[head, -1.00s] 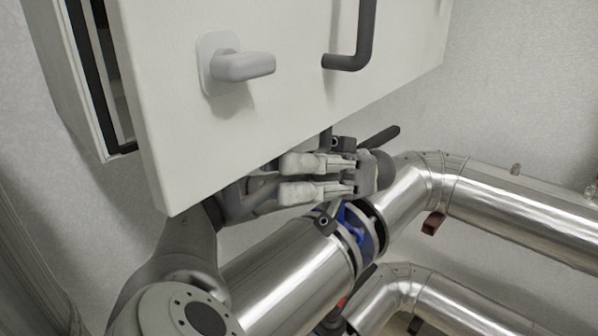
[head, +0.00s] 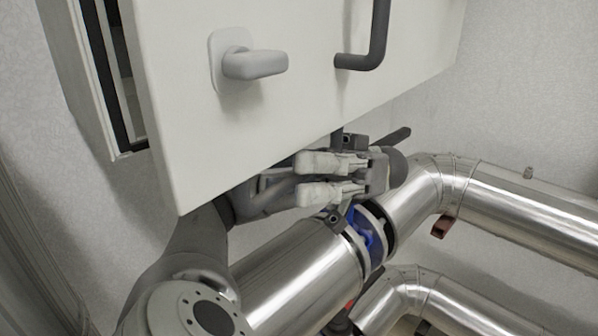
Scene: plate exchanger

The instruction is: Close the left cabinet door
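A white cabinet door (head: 200,140) fills the upper middle of the head view. It carries a light grey lever handle (head: 252,64) and has a dark bent bar (head: 374,42) in front of it farther right. A dark gap separates its left edge from the cabinet body (head: 82,90), so it stands ajar. I cannot tell whether the arm touches the door.
Large shiny metal pipes (head: 300,270) run below and right of my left gripper, close to it. A blue part (head: 366,232) sits in a pipe joint just under it. A textured wall (head: 530,90) stands behind. A dark lever end (head: 395,136) lies just beyond the gripper.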

